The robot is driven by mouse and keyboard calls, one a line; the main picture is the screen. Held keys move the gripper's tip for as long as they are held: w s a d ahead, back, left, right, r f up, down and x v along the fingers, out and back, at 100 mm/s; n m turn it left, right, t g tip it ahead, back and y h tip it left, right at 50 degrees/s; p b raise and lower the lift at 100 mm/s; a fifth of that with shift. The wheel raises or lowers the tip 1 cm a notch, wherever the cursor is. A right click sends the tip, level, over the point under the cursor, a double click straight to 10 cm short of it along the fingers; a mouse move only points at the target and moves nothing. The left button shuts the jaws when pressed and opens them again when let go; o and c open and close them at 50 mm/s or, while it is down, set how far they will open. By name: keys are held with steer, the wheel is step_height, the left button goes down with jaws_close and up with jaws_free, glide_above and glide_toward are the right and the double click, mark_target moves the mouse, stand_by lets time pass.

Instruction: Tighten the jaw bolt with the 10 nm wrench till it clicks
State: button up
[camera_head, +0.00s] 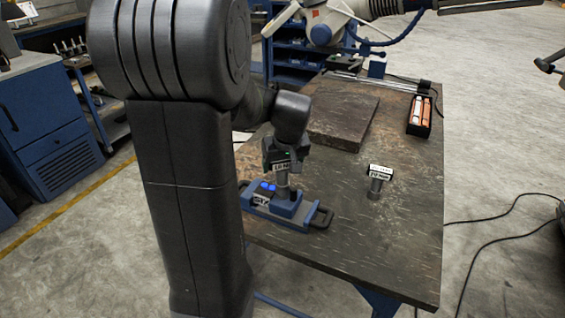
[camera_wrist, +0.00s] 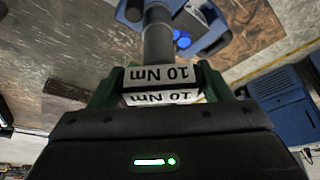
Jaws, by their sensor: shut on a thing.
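My gripper (camera_head: 284,158) is shut on the 10 Nm wrench, a T-shaped tool with a white label reading "10 Nm". In the wrist view, the green fingers of my gripper (camera_wrist: 162,88) clamp both sides of the wrench head (camera_wrist: 160,76). The wrench's grey shaft (camera_wrist: 157,42) points down at the blue jaw fixture (camera_head: 307,212). In the head view its lower end meets the fixture's raised blue block (camera_head: 286,205). The jaw bolt is hidden under the shaft; I cannot tell whether the wrench is seated on it. Two bright blue knobs show beside the shaft.
A second labelled wrench (camera_head: 378,181) stands on the dark table (camera_head: 365,240) to the right. A flat dark plate (camera_head: 342,115) lies behind. A black tray with orange items (camera_head: 420,115) is at the back right. The table's front right is clear.

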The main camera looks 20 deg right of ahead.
steer(key=shift+f+b, duration=0.45)
steer(key=shift+f, duration=0.1)
steer(key=shift+r+m+h+p, duration=0.1)
steer(key=shift+m+h+p, duration=0.2)
steer(key=shift+m, duration=0.4)
steer(key=shift+m+g+h, duration=0.3)
steer(key=shift+m+h, duration=0.2)
steer(key=shift+m, duration=0.8)
steer(key=shift+f+m+g+h+b, duration=0.25)
steer(key=shift+m+b, duration=0.25)
steer(key=shift+m, duration=0.5)
steer(key=shift+r+m+h+b, duration=0.1)
steer(key=shift+m+h+b, duration=0.25)
steer(key=shift+m+b, duration=0.35)
steer(key=shift+m+g, duration=0.25)
steer(key=shift+m, duration=0.25)
steer(key=shift+r+n+p, duration=0.1)
steer(key=shift+n+p, duration=0.2)
steer(key=shift+n, duration=0.2)
